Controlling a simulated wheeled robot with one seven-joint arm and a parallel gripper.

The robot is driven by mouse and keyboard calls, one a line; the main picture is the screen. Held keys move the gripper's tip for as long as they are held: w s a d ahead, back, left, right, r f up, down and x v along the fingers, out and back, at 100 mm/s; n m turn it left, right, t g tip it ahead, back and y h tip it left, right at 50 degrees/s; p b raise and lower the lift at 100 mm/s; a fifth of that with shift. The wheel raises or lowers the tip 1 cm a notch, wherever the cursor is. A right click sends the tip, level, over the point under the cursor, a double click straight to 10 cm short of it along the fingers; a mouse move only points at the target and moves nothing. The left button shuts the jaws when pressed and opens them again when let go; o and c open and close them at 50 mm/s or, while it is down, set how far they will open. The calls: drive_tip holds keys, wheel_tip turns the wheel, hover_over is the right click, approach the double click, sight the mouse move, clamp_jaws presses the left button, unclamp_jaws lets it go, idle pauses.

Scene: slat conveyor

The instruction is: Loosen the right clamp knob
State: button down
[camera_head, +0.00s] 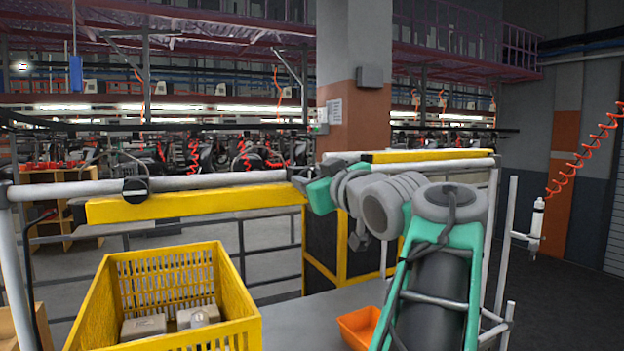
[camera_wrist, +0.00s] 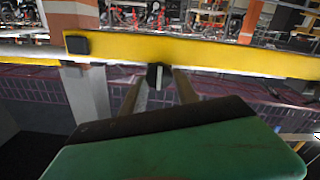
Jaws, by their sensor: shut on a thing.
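The right clamp knob (camera_wrist: 158,76) is a small dark knob in front of the yellow guide bar (camera_wrist: 210,52) in the wrist view. My gripper (camera_wrist: 160,82) has its two fingers shut on it, one on each side. In the head view my gripper (camera_head: 308,186) reaches the right end of the left yellow bar (camera_head: 200,204), just under the grey rail. The arm and gripper hide most of the right clamp there. The left clamp (camera_head: 135,188) is a dark clamp around the rail near the bar's left end.
A yellow crate (camera_head: 240,306) with grey boxes stands at the lower left. An orange bin (camera_head: 358,328) sits on the grey surface beside my arm. A second yellow bar (camera_head: 435,155) lies behind my arm. A coiled red hose (camera_head: 585,150) hangs at the right.

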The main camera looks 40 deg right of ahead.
drive_tip(key=shift+f+b, duration=0.1)
drive_tip(key=shift+b, duration=0.2)
drive_tip(key=n+b, duration=0.4)
drive_tip(key=n, duration=0.2)
drive_tip(key=n+b, duration=0.4)
drive_tip(key=n, duration=0.2)
drive_tip(key=n+b, duration=0.4)
drive_tip(key=n, duration=0.1)
drive_tip(key=shift+a+f+n, duration=0.15)
drive_tip(key=shift+f+n, duration=0.15)
drive_tip(key=shift+n, duration=0.1)
drive_tip(key=c, duration=0.9)
unclamp_jaws()
